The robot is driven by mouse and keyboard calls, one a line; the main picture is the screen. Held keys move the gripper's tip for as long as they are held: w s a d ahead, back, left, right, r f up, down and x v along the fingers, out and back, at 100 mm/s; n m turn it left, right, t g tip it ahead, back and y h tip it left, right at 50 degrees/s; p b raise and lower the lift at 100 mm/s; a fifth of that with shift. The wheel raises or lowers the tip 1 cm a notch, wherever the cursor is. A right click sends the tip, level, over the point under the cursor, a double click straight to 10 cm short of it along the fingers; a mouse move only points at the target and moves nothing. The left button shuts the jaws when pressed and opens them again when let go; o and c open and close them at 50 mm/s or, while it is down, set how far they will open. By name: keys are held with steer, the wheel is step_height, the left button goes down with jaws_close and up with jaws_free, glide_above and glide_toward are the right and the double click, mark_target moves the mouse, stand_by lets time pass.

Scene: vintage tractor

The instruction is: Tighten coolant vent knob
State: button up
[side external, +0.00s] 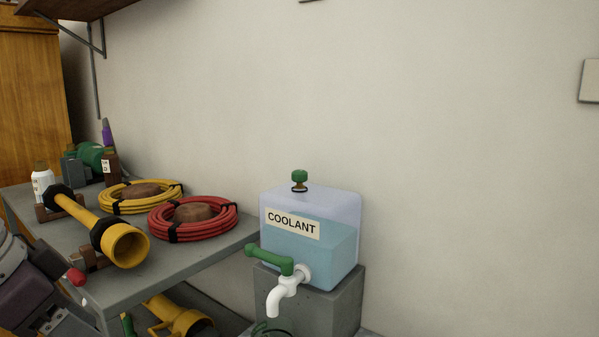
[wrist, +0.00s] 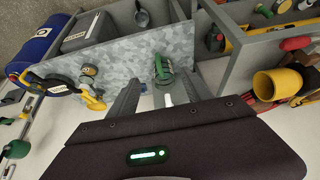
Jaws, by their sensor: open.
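The coolant tank (side external: 340,215) is a translucent box labelled COOLANT, part filled with blue liquid, on a grey block. The green vent knob (side external: 300,176) stands upright on its top, above a dark ring; how tight it is cannot be told. A white tap (side external: 283,290) with a green lever (side external: 268,258) is on the tank's front. In the wrist view my gripper (wrist: 160,88) is open, with a green object (wrist: 163,68) seen between and beyond its fingers. Part of my arm shows at lower left in the side view, away from the tank. I cannot make out the tank in the wrist view.
Left of the tank, a grey shelf (side external: 85,290) carries a yellow tool (side external: 125,245), a red cable coil (side external: 205,232), a yellow cable coil (side external: 120,205) and bottles. The wall stands behind. Space above the knob is clear. A blue drum (wrist: 38,40) shows in the wrist view.

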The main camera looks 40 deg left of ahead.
step_height(320, 180, up, 18)
steer(key=w, duration=0.2)
steer(key=w+a+f+n+y, duration=0.2)
steer(key=w+a+f+n, duration=0.15)
steer(key=w, duration=0.75)
steer(key=w+a+f+n+y, duration=0.25)
steer(key=w+a+f, duration=0.2)
steer(key=w, duration=0.75)
steer(key=w+a+f+n+y, duration=0.25)
steer(key=w+a+n, duration=0.2)
steer(key=w, duration=0.65)
steer(key=w+d+r+m+t+y, duration=0.1)
steer(key=w+d+r+t+y, duration=0.3)
steer(key=d, duration=0.3)
steer(key=w+d+r+m+t+y, duration=0.1)
steer(key=w+d+r+m+t, duration=0.1)
steer(key=w+d+r+t, duration=0.35)
steer(key=g, duration=0.2)
glide_toward(301, 177)
steer(key=shift+n, duration=0.45)
steer(key=x, duration=0.4)
steer(key=shift+w+a+r, duration=0.15)
steer(key=shift+w+a, duration=0.15)
steer(key=x, duration=0.7)
jaws_close()
